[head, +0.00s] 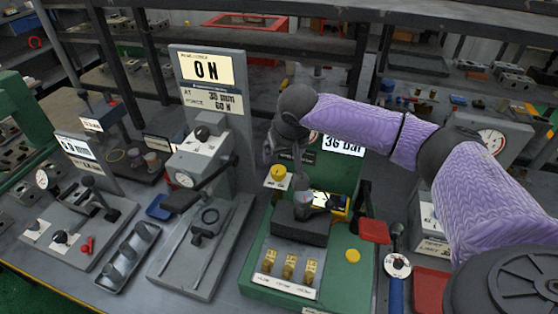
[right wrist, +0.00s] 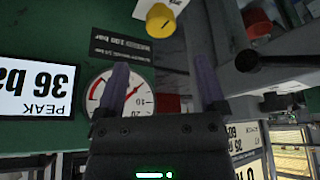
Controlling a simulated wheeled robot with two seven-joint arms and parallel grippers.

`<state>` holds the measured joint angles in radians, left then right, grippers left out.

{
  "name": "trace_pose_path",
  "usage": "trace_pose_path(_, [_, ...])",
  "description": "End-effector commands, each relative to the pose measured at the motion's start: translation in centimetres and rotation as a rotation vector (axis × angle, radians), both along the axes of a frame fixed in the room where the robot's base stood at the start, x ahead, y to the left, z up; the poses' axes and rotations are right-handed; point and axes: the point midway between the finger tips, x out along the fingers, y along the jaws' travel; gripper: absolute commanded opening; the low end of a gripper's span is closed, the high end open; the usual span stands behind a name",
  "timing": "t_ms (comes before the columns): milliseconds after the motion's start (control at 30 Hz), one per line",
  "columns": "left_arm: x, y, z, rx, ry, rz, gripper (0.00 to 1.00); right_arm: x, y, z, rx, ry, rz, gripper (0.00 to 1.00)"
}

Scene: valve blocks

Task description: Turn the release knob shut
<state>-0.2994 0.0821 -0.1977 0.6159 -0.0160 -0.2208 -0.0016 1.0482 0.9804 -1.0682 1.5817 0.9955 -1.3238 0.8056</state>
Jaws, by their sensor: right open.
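A yellow knob (head: 279,172) sits on a white plate on the green test stand (head: 262,225), and I take it for the release knob. It also shows at the top of the right wrist view (right wrist: 160,22); its label is too small to read. My right gripper (right wrist: 162,78) has its two purple fingers apart with nothing between them. The knob lies beyond the fingertips, apart from them. In the head view my right arm comes down over the stand, close to the knob, and hides part of the display. My left gripper is out of view.
A round gauge (right wrist: 122,92) and a display reading 36 bar (right wrist: 37,78) are close by the fingers. Brass blocks (head: 289,266) stand in a row at the stand's front. A grey press (head: 205,180) stands left, and a red-handled lever (head: 372,230) right.

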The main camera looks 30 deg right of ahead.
Motion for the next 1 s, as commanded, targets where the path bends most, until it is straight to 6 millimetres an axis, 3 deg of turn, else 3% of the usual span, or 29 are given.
trace_pose_path(100, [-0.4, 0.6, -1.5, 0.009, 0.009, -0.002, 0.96, 1.1, -0.3, -3.3, -0.001, 0.003, -0.002, 0.90])
trace_pose_path(300, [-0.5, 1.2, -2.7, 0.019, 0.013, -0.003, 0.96, 2.5, -0.6, -6.6, -0.001, 0.001, 0.000, 0.90])
trace_pose_path(633, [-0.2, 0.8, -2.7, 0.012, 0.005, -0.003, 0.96, 2.8, -0.7, -7.0, -0.001, -0.001, 0.002, 0.90])
trace_pose_path(1000, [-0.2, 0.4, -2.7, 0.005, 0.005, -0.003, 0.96, 2.8, -0.7, -7.0, -0.001, 0.000, 0.002, 0.13])
